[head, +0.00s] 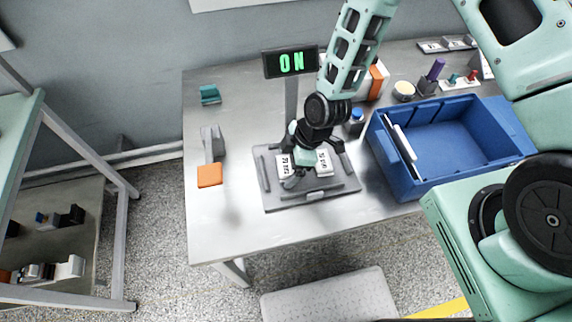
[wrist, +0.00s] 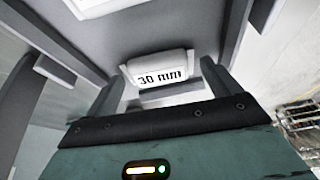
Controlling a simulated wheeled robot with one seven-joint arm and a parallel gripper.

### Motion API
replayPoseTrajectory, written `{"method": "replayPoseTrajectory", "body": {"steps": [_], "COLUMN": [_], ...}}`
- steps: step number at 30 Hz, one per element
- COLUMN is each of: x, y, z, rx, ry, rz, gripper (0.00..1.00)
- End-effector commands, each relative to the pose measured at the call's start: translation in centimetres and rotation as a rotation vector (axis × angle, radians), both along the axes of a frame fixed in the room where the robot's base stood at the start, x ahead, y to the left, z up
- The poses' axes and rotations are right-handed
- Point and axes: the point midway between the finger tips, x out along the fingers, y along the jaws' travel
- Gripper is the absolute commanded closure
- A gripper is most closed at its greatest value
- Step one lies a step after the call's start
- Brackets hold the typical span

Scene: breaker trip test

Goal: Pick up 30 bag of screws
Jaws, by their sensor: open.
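A white bag of screws labelled "30 mm" (wrist: 160,72) shows in the wrist view, ahead of my gripper and roughly between its fingers. In the head view two small white labelled packs lie in a grey tray fixture (head: 335,190), one at left (head: 283,167) and one at right (head: 325,162); their labels are too small to read surely. My gripper (head: 309,165) is over the fixture, pointing down, and partly hides both packs. My gripper is open and empty. I cannot tell whether a finger touches the bag.
A blue bin (head: 452,145) stands right of the fixture. A sign reading "ON" (head: 291,62) stands behind it on a post. An orange block (head: 210,175) and a teal holder (head: 209,94) are at left. The table's front left (head: 225,225) is clear.

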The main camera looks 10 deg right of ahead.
Motion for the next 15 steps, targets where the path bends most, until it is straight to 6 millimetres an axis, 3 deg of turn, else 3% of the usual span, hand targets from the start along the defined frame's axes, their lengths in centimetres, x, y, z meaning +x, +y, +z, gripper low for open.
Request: {"method": "replayPoseTrajectory", "body": {"steps": [5, 10, 15], "x": [0.02, 0.02, 0.02], "y": [-0.01, -0.02, -0.01], "z": [-0.03, -0.02, 0.01], "rx": [0.0, 0.0, 0.0], "ry": [0.0, 0.0, 0.0], "rz": [0.0, 0.0, 0.0], "gripper": [0.11, 0.58, 0.61]}}
